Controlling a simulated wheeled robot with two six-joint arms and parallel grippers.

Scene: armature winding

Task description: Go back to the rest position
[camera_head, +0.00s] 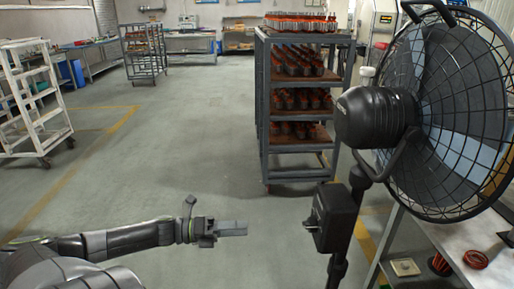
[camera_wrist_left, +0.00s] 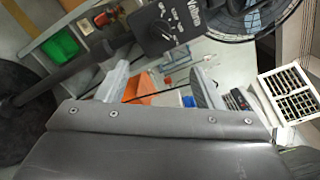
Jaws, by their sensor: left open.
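My left gripper (camera_head: 232,228) reaches in from the lower left in the head view, pointing right over open floor. In the left wrist view its two fingers (camera_wrist_left: 158,88) stand apart, with nothing held between them. The finger tips are short of the fan's control box (camera_head: 335,217), with a visible gap. The box with its knob also shows in the left wrist view (camera_wrist_left: 165,25). My right gripper is in neither view.
A large black pedestal fan (camera_head: 375,118) stands close on the right, beside a metal table (camera_head: 490,270). A rack (camera_head: 262,120) with red-brown armatures is behind it. A white cart (camera_head: 30,110) stands at left. The middle floor (camera_head: 190,140) is clear.

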